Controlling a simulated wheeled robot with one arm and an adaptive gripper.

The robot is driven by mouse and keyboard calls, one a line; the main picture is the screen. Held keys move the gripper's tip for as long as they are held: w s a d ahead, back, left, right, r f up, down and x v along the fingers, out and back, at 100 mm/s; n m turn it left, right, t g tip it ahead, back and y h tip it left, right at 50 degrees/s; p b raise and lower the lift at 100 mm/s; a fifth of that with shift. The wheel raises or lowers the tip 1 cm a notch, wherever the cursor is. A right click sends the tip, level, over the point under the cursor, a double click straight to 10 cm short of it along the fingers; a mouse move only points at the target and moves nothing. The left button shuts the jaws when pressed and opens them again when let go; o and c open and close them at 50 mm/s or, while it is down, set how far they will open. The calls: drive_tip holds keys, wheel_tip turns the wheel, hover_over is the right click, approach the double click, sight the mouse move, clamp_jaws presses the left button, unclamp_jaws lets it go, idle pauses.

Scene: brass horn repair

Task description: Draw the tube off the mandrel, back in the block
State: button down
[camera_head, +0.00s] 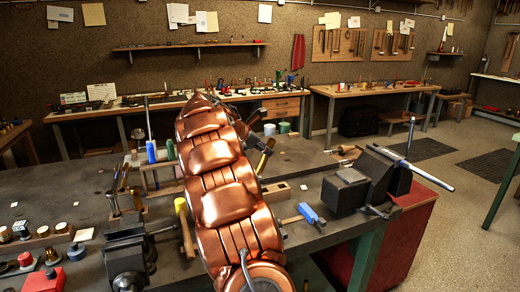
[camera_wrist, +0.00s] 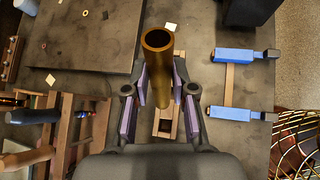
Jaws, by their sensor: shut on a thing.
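My gripper (camera_wrist: 160,88) is shut on a brass tube (camera_wrist: 158,62), its purple pads on either side. The tube's open upper end faces the wrist camera. In the head view the tube (camera_head: 265,157) stands slightly tilted beside my arm. A wooden block (camera_head: 276,191) with a dark opening lies below it on the bench; it also shows in the wrist view (camera_wrist: 166,128). I cannot tell whether the tube's lower end is in the block or above it. A bare steel rod (camera_head: 425,175), apparently the mandrel, sticks out at the dark vise on the right, away from the tube.
A wooden rack (camera_wrist: 78,125) stands left. A second vise (camera_head: 128,258) and a mallet (camera_head: 184,228) are at left front. Bare bench lies beyond the block.

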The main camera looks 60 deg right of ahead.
sight(260, 164)
drive_tip(key=shift+w+f+n+g+h, duration=0.15)
drive_tip(key=shift+w+n+g+h, duration=0.2)
drive_tip(key=shift+n+g+h, duration=0.35)
drive_tip(key=shift+w+f+n+h+p, duration=0.3)
drive_tip(key=shift+w+n+h, duration=0.15)
drive_tip(key=shift+h, duration=0.45)
drive_tip(key=shift+r+p, duration=0.2)
drive_tip(key=shift+p, duration=0.4)
drive_tip(key=shift+w+f+b, duration=0.1)
drive_tip(key=shift+f+b, duration=1.05)
drive_tip(key=shift+f, duration=1.9)
drive_tip(key=shift+p, duration=1.05)
drive_tip(key=shift+f+b, duration=1.05)
drive_tip(key=shift+f, duration=1.45)
drive_tip(key=c, duration=0.9)
unclamp_jaws()
